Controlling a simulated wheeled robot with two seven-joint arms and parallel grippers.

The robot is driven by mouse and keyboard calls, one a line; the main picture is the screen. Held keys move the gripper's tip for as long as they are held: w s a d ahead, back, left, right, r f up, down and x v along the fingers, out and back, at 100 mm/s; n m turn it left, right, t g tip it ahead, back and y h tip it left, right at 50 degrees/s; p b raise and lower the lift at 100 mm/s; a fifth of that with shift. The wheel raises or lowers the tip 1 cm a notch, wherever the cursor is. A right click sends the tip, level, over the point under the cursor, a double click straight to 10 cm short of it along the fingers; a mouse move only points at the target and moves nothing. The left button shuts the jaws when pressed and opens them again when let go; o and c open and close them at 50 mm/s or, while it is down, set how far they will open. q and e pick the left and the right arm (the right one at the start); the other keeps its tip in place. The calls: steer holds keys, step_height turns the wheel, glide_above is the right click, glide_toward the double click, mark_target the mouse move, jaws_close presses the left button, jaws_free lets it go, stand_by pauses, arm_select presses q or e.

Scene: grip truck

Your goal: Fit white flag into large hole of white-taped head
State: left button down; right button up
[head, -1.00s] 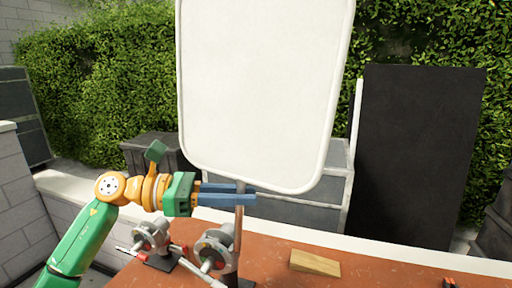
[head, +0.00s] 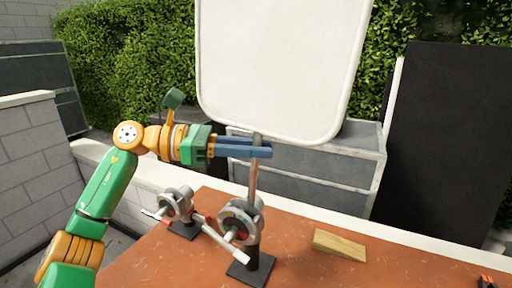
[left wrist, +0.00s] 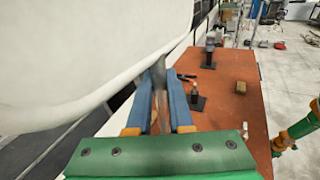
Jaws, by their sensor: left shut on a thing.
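The white flag (head: 280,65) is a large panel with rounded corners, standing above the table on a grey metal pin (head: 253,178). My left gripper (head: 265,149) is shut on this pin, just below the flag. The flag also fills the upper left of the left wrist view (left wrist: 80,50), with the pin between the blue fingers (left wrist: 164,100). Two grey grip heads stand on black bases: a nearer one (head: 240,222) right below the pin, and another (head: 175,203) to its left. The pin's lower end meets the nearer head's outline; I cannot tell if it is in a hole. The tape colours are unclear.
The heads stand on a reddish-brown table (head: 300,270). A wooden wedge (head: 340,245) lies to their right. A small black and orange item (head: 487,282) is at the bottom right. Grey cases (head: 350,165) and a black panel (head: 445,140) stand behind the table.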

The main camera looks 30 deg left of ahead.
mark_target(253, 166)
arm_select(q)
steer(key=shift+s, duration=0.1)
stand_by(0.3)
steer(key=shift+f, duration=0.2)
steer(key=shift+f+b, duration=0.3)
steer(key=shift+b, duration=0.15)
steer(key=shift+a+f+b, duration=0.2)
steer(key=shift+f+b, duration=0.85)
steer(key=shift+f, duration=0.3)
